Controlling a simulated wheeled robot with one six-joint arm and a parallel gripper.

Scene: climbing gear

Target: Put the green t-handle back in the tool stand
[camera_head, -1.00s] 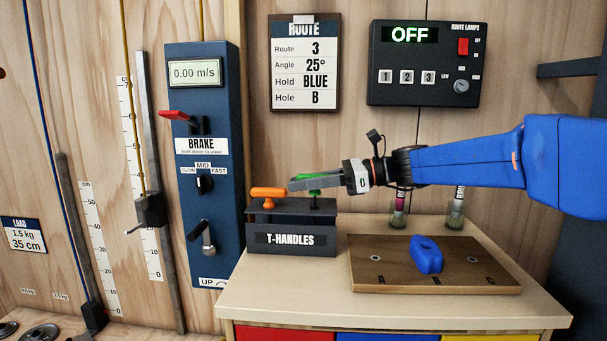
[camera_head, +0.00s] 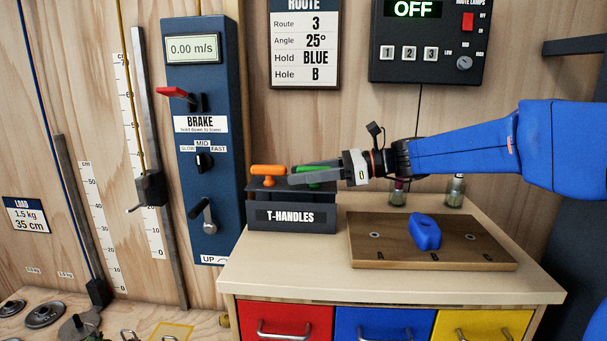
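The green T-handle (camera_head: 312,168) is at the right side of the tool stand (camera_head: 262,217), the dark block labelled T-HANDLES. Its grip shows just above and behind the near finger of my gripper (camera_head: 308,178). My gripper comes in from the right, level, low over the stand's top, and appears shut on the green grip. The far finger is mostly hidden. The finger covers the green shaft, so I cannot tell how deep it sits in the stand. The orange T-handle (camera_head: 268,170) stands upright in the left side of the stand.
Right of the stand, a wooden board (camera_head: 362,246) bears a blue climbing hold (camera_head: 425,232). Small bottles (camera_head: 455,190) stand behind it, under my arm. The brake panel (camera_head: 205,130) rises at left. Drawers lie below the cabinet top, whose front strip is clear.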

